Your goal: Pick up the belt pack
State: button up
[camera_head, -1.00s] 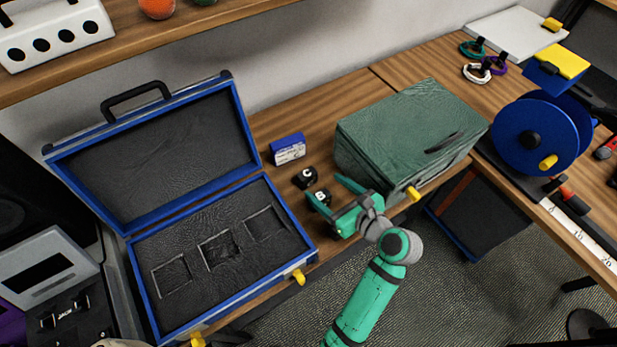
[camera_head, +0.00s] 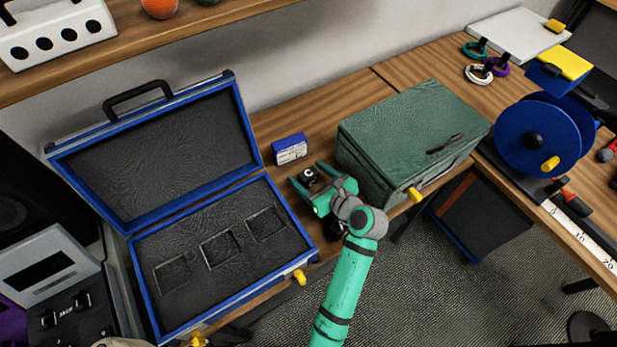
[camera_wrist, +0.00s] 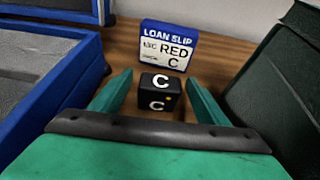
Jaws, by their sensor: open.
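A small black belt pack (camera_head: 308,176) marked with a white C stands on the wooden bench between the case and the green box. In the wrist view the belt pack (camera_wrist: 160,94) shows a C on its top and front, with a small orange dot. My gripper (camera_head: 311,181) is open, its two green fingers pointing at the pack from the near side. In the wrist view the pack lies ahead, between the fingertips. I cannot tell how far the fingers reach alongside it. A second black pack is mostly hidden by my gripper in the head view.
An open blue case (camera_head: 205,250) with three square recesses is on the left. A green box (camera_head: 400,140) stands close on the right.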

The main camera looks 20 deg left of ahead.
jog(key=c, duration=1.2)
jog(key=shift+r, duration=0.1)
